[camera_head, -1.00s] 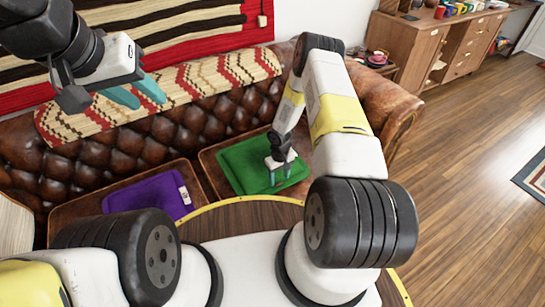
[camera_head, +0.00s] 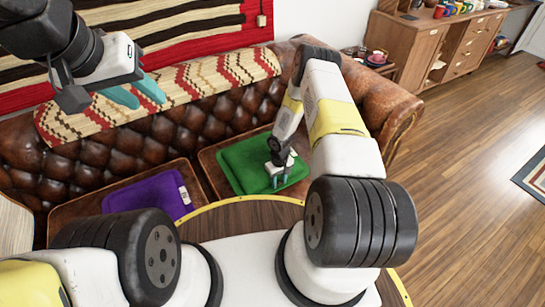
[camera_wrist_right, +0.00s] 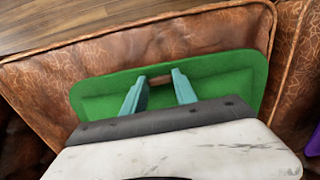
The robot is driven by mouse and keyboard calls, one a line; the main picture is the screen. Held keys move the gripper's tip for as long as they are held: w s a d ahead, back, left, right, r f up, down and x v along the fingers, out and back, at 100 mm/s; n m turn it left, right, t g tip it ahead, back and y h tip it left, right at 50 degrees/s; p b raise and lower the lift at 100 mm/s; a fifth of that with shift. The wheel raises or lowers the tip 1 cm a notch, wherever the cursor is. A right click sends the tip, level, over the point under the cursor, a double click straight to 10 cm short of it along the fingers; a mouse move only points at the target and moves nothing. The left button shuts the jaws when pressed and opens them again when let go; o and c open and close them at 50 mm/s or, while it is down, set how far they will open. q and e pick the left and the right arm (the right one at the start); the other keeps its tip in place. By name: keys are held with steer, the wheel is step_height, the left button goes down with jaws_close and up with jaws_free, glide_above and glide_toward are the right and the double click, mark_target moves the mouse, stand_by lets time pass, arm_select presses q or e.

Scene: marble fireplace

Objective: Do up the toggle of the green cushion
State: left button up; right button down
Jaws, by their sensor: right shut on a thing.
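The green cushion (camera_head: 242,172) lies flat on the right seat of the brown leather sofa. My right gripper (camera_head: 279,179) is over its front part, pointing down. In the right wrist view, my right gripper (camera_wrist_right: 157,79) has its teal fingertips at the two ends of a small brown toggle (camera_wrist_right: 160,80) near one edge of the green cushion (camera_wrist_right: 215,72). It is shut on this toggle. Any loop is too small or hidden to make out. My left gripper (camera_head: 135,94) is open and empty, high at the left, away from the cushion.
A purple cushion (camera_head: 150,195) with a white tag lies on the left seat. The sofa backrest (camera_head: 150,140) with a patterned throw (camera_head: 165,95) rises behind. A round wooden tabletop edge (camera_head: 240,215) is in front. A wooden cabinet (camera_head: 430,50) stands at the back right.

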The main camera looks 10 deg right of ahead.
mark_target(279, 182)
steer(key=shift+n, duration=0.6)
steer(key=c, duration=1)
jaws_free()
steer(key=shift+o, duration=0.2)
steer(key=shift+r, duration=3.95)
steer(key=shift+c, duration=0.3)
